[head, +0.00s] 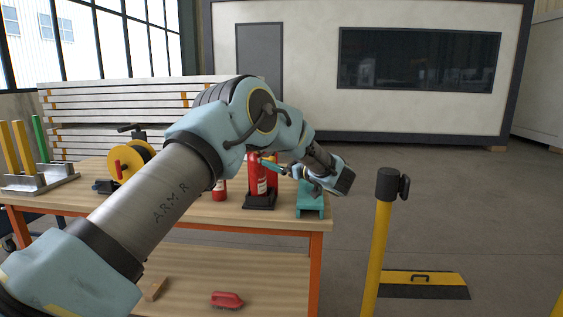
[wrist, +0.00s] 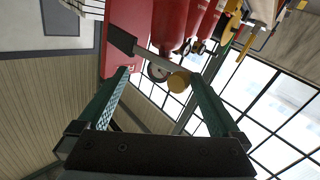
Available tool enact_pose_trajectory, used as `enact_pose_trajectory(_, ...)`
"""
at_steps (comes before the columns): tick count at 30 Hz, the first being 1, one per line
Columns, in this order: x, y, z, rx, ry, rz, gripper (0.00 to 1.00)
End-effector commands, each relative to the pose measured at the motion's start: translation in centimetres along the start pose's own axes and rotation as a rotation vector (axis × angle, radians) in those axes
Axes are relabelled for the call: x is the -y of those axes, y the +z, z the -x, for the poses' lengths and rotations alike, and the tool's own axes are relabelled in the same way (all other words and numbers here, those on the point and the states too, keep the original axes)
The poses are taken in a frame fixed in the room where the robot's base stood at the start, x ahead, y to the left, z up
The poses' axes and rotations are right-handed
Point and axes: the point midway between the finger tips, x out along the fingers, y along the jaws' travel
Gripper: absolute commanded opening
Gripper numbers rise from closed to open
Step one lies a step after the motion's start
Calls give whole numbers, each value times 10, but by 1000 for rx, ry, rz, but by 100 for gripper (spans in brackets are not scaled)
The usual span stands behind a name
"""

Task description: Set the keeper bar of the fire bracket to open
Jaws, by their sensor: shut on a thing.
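The fire bracket has a black base (head: 260,201) on the bench, with a red extinguisher (head: 258,178) standing in it. In the wrist view a red panel (wrist: 113,62) and a red cylinder (wrist: 170,22) show close ahead. The keeper bar (wrist: 155,57) appears as a grey strip with a black end, crossing between my fingers, with a round yellow knob (wrist: 178,82) near it. My gripper (wrist: 160,78) is shut on what looks like the keeper bar; the exact contact is unclear. In the head view my gripper (head: 271,164) is beside the extinguisher's upper part, partly hidden by my arm.
The wooden bench (head: 230,210) also carries a teal stand (head: 311,205), a yellow reel (head: 128,162) and another red cylinder (head: 219,190). A red object (head: 227,300) lies on the lower shelf.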

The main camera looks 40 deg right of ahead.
Motion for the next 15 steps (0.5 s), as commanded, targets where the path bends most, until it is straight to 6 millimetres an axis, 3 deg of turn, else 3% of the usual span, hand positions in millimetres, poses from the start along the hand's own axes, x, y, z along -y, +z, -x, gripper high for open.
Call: enact_pose_trajectory(15,-5,3,5,9,18,2,63)
